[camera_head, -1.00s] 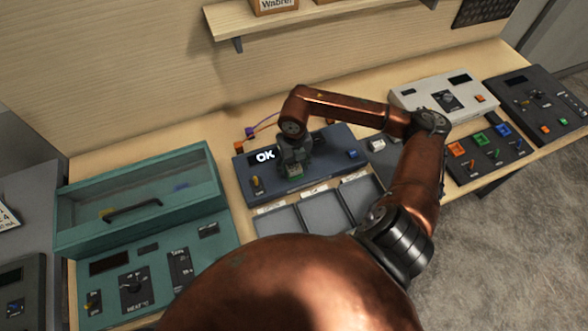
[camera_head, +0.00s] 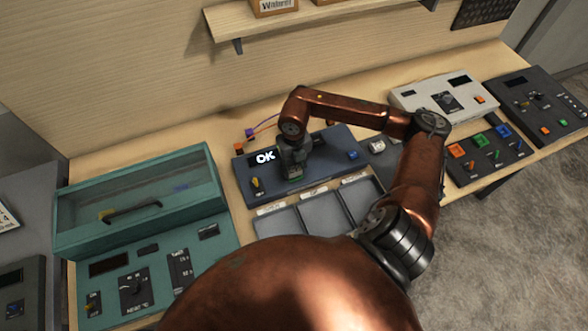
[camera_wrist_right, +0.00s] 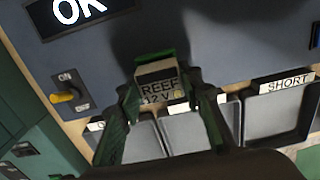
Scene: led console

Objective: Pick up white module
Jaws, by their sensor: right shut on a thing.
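My right gripper (camera_head: 293,172) is over the front of the dark blue-grey console (camera_head: 325,165), whose screen reads OK. In the right wrist view, its two green-padded fingers (camera_wrist_right: 166,100) are on either side of a small pale block (camera_wrist_right: 157,82). The block has a dark label that looks like "REF 12V" and green at its far edge. The gripper is shut on this block. I cannot tell whether the block touches the console. My left gripper is not in view.
A grey tray with three compartments (camera_head: 318,206) lies in front of the console; one label reads SHORT. A yellow switch (camera_wrist_right: 66,96) is at the console's left. A teal lidded case (camera_head: 140,215) is left; a white device (camera_head: 443,97) and dark panels are right.

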